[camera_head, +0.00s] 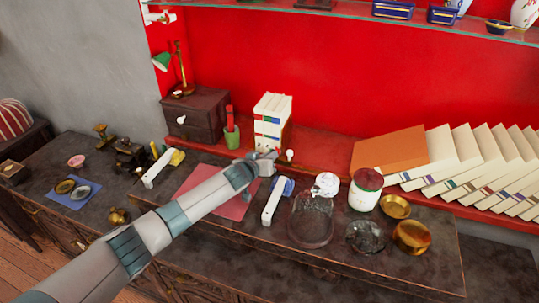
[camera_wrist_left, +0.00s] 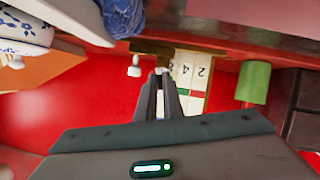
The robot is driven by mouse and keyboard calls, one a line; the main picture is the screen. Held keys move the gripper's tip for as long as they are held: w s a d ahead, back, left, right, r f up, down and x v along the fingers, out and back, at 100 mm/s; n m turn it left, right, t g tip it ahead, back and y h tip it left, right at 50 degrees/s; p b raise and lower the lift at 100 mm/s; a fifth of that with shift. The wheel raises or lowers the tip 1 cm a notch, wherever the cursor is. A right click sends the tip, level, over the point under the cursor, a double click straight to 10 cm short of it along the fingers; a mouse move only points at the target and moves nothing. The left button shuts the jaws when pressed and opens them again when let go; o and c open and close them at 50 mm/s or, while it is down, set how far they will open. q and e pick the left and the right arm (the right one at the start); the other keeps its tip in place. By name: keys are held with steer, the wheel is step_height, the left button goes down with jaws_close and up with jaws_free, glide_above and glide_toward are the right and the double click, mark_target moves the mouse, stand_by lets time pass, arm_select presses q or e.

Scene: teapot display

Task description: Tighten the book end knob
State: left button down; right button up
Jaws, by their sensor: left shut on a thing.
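My left gripper (camera_head: 269,156) reaches to the front of a block of white upright books (camera_head: 272,108); it also shows in the left wrist view (camera_wrist_left: 162,73). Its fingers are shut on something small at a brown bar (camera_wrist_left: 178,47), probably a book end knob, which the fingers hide. A white knob (camera_head: 290,154) stands just right of the gripper in the head view. It also shows in the wrist view (camera_wrist_left: 135,68), left of the fingers and apart from them. The books (camera_wrist_left: 192,82) show behind the fingertips. My right gripper is not in view.
A green cup (camera_head: 231,136) stands left of the books, beside a dark chest (camera_head: 195,112). A glass dome (camera_head: 312,220), a red-lidded jar (camera_head: 366,188) and brass bowls (camera_head: 412,236) are to the right. Leaning books (camera_head: 470,165) fill the far right.

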arm_select(q)
steer(key=shift+d+m+y, duration=0.1)
steer(key=shift+m+y, duration=0.5)
steer(key=shift+m, duration=0.2)
steer(key=c, duration=1.9)
jaws_free()
steer(key=shift+s, duration=0.15)
steer(key=b+v, duration=0.3)
steer(key=v, duration=1.4)
steer(key=shift+s, duration=0.2)
steer(key=shift+f, duration=0.15)
